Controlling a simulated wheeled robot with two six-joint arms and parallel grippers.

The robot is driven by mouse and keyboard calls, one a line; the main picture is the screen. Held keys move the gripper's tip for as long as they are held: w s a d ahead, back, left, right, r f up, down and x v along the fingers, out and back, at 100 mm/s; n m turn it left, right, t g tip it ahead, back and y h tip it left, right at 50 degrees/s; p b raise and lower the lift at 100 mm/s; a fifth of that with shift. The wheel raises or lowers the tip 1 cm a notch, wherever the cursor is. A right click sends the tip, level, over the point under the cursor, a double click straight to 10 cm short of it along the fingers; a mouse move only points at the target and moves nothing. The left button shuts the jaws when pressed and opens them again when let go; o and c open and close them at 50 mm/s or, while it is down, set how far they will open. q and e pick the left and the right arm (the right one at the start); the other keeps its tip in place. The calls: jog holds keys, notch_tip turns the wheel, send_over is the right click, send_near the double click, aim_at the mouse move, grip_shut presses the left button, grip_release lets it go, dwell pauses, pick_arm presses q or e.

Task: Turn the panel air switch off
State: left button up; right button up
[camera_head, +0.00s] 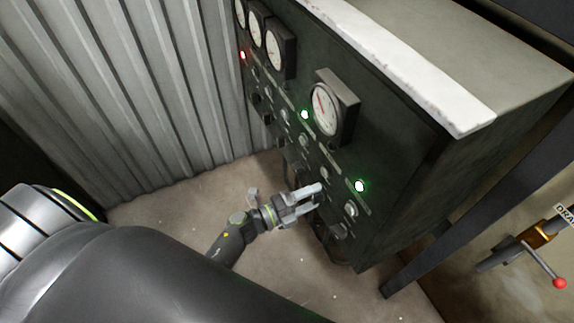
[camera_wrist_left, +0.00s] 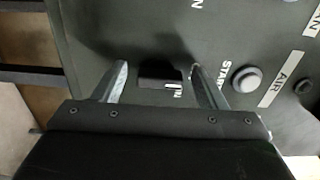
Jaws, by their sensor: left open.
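The dark control panel (camera_head: 400,135) stands at the right in the head view. My left gripper (camera_head: 316,197) is open at the panel's lower front. In the left wrist view, a small black switch (camera_wrist_left: 160,74) with a white mark beside it sits between the two open fingers (camera_wrist_left: 157,70). The fingers stand on either side of it; I cannot tell whether they touch it or the panel. A round pale button (camera_wrist_left: 246,79) labelled START and a white AIR label (camera_wrist_left: 283,81) are to its right. My right gripper is not in view.
A corrugated wall (camera_head: 130,80) stands behind at left. A red-knobbed lever (camera_head: 545,268) is at right. Floor (camera_head: 160,225) is clear beside the gripper.

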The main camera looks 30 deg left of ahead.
pick_arm(q)
jog(key=b+v, duration=0.4)
jog(key=v, duration=1.3)
jog(key=shift+s+b, duration=0.2)
jog(key=shift+b, duration=0.1)
jog(key=shift+a+f, duration=0.1)
jog(key=shift+a, duration=0.1)
jog(key=s+a+f+n+g+y, duration=0.1)
jog(key=s+a+f+n+y, duration=0.2)
jog(key=f+n, duration=0.45)
jog(key=a+f+n+g+y, duration=0.2)
jog(key=a+f+n+y, duration=0.25)
jog(key=f, duration=0.55)
jog(key=s+a+f+n+g+y, duration=0.1)
jog(key=s+a+f+n+y, duration=0.2)
jog(key=f+n, duration=0.45)
jog(key=s+d+f+n+g, duration=0.2)
jog(key=s+f+n+g, duration=0.1)
jog(key=s+f, duration=0.4)
jog(key=s+d+f+n+g+y, duration=0.1)
jog(key=s+f+g, duration=0.5)
jog(key=s, duration=0.6)
notch_tip(320, 180, down, 2)
jog(key=shift+d+f+n, duration=0.25)
jog(key=shift+d+n, duration=0.6)
jog(key=shift+n, duration=0.4)
